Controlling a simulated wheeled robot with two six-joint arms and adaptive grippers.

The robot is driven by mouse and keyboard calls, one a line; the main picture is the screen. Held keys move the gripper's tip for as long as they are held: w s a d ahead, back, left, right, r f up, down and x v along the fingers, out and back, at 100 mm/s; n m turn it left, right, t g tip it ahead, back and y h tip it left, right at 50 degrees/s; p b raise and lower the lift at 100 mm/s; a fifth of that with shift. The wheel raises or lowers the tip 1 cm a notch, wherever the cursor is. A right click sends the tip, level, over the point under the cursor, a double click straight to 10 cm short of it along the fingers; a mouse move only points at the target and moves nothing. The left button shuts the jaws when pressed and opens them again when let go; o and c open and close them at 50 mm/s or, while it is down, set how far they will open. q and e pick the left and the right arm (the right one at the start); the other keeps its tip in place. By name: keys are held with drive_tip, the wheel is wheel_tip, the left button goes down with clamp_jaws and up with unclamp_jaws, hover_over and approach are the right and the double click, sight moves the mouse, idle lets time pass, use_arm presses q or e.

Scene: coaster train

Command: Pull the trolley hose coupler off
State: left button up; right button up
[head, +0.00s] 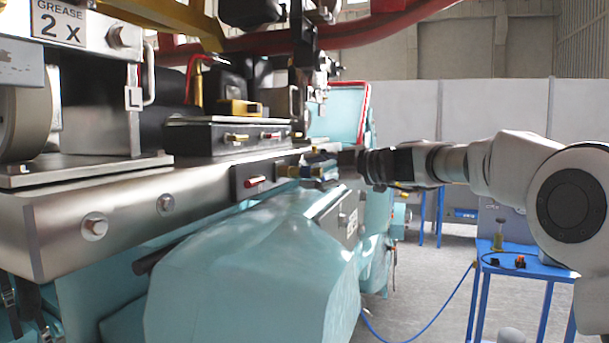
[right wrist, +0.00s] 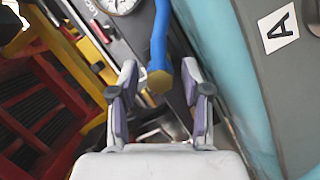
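My right gripper (head: 325,163) reaches in from the right to the side of the train. In the right wrist view its two fingers (right wrist: 158,100) are apart. A blue hose (right wrist: 160,35) comes down from the top of that view and ends in a brass coupler (right wrist: 160,81). The coupler shows between the fingertips, with a gap on both sides. In the head view a black block with a red fitting (head: 254,181) and a brass fitting (head: 288,171) sits on the train's side, just left of the gripper. The left gripper is out of view.
The teal train body (head: 250,270) lies below the gripper. A plate lettered A (right wrist: 278,27) is close on the right in the wrist view, and a gauge (right wrist: 118,3) is at the top. A blue table (head: 520,262) stands at right, with a blue hose (head: 440,312) hanging nearby.

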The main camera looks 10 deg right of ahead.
clamp_jaws()
drive_tip(key=shift+s+d+f+b, duration=0.15)
drive_tip(key=shift+d+b, duration=0.1)
drive_tip(key=shift+b, duration=0.25)
drive_tip(key=shift+s+d+b, duration=0.3)
drive_tip(key=shift+d+b, duration=0.1)
drive_tip(key=shift+d, duration=0.15)
drive_tip(key=shift+s+d+b, duration=0.25)
drive_tip(key=shift+d+b, duration=0.1)
drive_tip(key=shift+d, duration=0.15)
drive_tip(key=shift+s+d+b, duration=0.5)
drive_tip(key=shift+d, duration=0.2)
drive_tip(key=shift+s+d+b, duration=0.45)
drive_tip(key=shift+s+d, duration=0.05)
drive_tip(key=shift+d, duration=0.15)
